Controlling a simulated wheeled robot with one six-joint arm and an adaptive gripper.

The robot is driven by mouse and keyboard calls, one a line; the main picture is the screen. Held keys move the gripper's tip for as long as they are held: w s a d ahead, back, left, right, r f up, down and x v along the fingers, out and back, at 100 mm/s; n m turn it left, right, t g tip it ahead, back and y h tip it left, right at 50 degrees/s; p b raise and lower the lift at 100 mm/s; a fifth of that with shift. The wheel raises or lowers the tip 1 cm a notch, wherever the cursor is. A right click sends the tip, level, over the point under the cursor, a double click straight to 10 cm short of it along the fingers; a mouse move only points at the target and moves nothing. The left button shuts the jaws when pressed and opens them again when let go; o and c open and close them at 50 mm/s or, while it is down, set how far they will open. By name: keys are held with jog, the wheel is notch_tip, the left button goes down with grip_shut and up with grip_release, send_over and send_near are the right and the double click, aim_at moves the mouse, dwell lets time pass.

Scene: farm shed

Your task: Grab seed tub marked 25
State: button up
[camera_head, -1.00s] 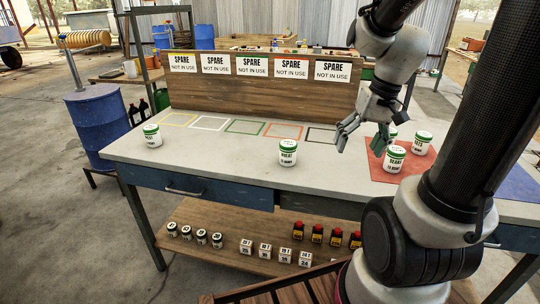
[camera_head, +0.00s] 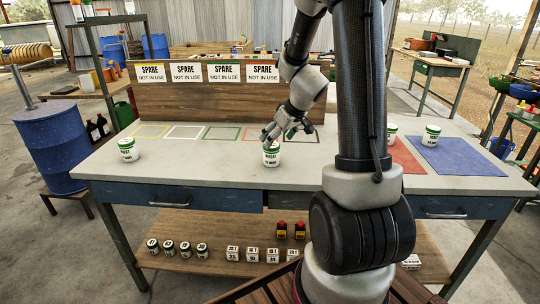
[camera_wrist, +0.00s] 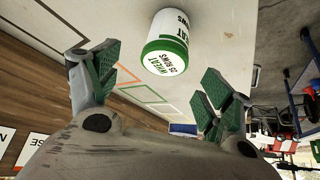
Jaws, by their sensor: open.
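A white seed tub with a green lid, labelled WHEAT (camera_head: 271,158), stands upright in the middle of the bench. My gripper (camera_head: 279,138) is above and just behind it, fingers spread and empty. In the wrist view the same WHEAT tub (camera_wrist: 168,45) is beyond the two open green-padded fingers (camera_wrist: 155,80), apart from them; its number is not surely readable. Another tub (camera_head: 128,150) stands at the bench's left end. Two more tubs stand at the right, one (camera_head: 392,134) partly behind my arm and one (camera_head: 430,137) by the blue mat. Their numbers are too small to read.
The bench top (camera_head: 200,168) has coloured outlines along its back, below a board (camera_head: 180,102) with SPARE signs. A red mat (camera_head: 405,157) and a blue mat (camera_head: 455,156) lie at the right. My arm hides part of the bench.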

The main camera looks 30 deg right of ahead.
aim_at(271, 154)
jog(key=x, duration=0.5)
jog(key=shift+a+f, duration=0.2)
jog(key=shift+a, duration=0.05)
jog(key=shift+s, duration=0.1)
jog(key=c, duration=1.2)
